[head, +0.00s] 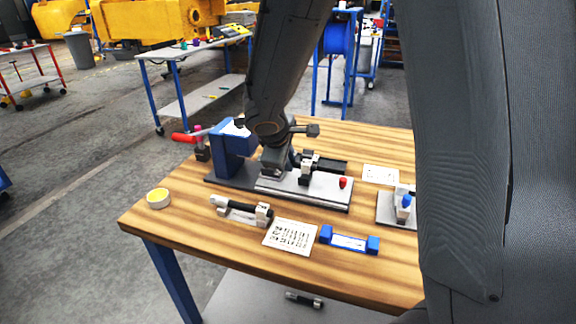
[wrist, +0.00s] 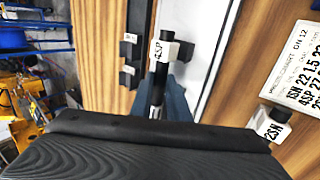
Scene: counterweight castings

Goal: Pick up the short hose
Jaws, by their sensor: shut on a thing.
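A black hose with a white tag reading 4SP (wrist: 160,70) runs down the middle of the wrist view, over the pale rail. In the head view its tagged end (head: 305,178) seems to show just right of my gripper (head: 276,168). I cannot tell whether the hose touches the rail. Another black hose (head: 237,209) with pale ends lies at the table's front left. Its tag reading 2SN shows in the wrist view (wrist: 270,124).
A blue fixture (head: 233,143) with a red handle stands beside my gripper, with the metal rail (head: 325,195) extending right. Another hose (head: 303,299) lies on the lower shelf.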

